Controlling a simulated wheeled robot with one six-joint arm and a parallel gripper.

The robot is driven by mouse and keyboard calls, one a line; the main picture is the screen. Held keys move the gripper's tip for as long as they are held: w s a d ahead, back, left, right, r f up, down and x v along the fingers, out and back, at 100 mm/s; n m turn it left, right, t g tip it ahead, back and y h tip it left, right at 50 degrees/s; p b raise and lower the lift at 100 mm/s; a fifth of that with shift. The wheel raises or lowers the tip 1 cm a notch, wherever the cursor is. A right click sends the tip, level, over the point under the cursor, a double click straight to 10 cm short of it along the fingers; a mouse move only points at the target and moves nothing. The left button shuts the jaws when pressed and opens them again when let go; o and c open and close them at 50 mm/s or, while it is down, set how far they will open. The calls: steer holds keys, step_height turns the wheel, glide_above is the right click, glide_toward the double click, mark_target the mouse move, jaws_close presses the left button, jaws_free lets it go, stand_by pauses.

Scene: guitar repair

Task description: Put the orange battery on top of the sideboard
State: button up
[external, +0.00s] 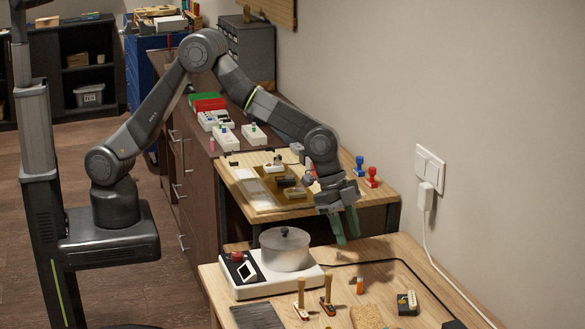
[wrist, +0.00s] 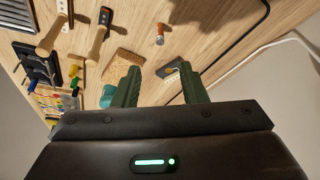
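The orange battery (external: 360,286), a small orange cylinder, stands on the light wooden workbench (external: 345,270) in the front right. It also shows near the top middle of the wrist view (wrist: 160,36). My gripper (external: 347,232) hangs over the bench, above and apart from the battery. In the wrist view its two green fingers (wrist: 160,88) are spread with nothing between them. The sideboard (external: 190,185), dark brown with drawers, runs along the wall beyond the benches. Part of its top is hidden by my arm.
A white hotplate (external: 255,286) carries a lidded pot (external: 285,255). A white cable (external: 436,252) hangs by the wall. Green and red boxes (external: 208,102) and white devices stand on the sideboard.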

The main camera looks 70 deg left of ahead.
mark_target(360, 280)
steer(key=x, duration=0.7)
steer(key=shift+w+d+f+b, duration=0.1)
steer(key=shift+d+f+b, duration=0.05)
steer(key=shift+b, duration=0.25)
steer(key=shift+p+x, duration=0.55)
steer(key=shift+x, duration=2.3)
jaws_close()
